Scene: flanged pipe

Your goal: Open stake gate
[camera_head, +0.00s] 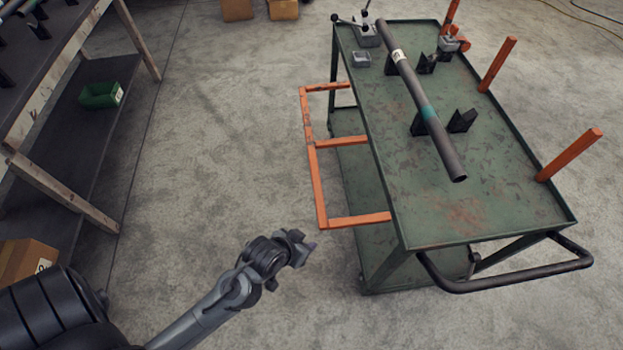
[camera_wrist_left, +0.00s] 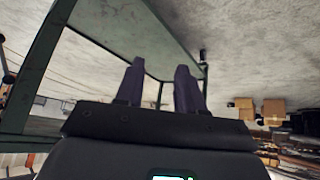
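The green cart (camera_head: 480,215) stands at the right, with a dark pipe (camera_head: 404,73) lying along its top. The orange stake gate (camera_head: 318,190) is a frame on the cart's left side. It sticks out to the left over the floor, below the top's level. My left gripper (camera_head: 304,248) is in front of the gate's near corner, to its lower left, and apart from it. In the left wrist view, its two dark fingers (camera_wrist_left: 160,68) stand apart with nothing between them. Part of the green cart frame (camera_wrist_left: 40,75) shows behind. My right gripper is not in view.
Orange stakes (camera_head: 570,155) stand upright on the cart's right side. Black V-blocks (camera_head: 462,120) sit on its top. A black handle (camera_head: 520,280) projects at the near end. The concrete floor between is clear.

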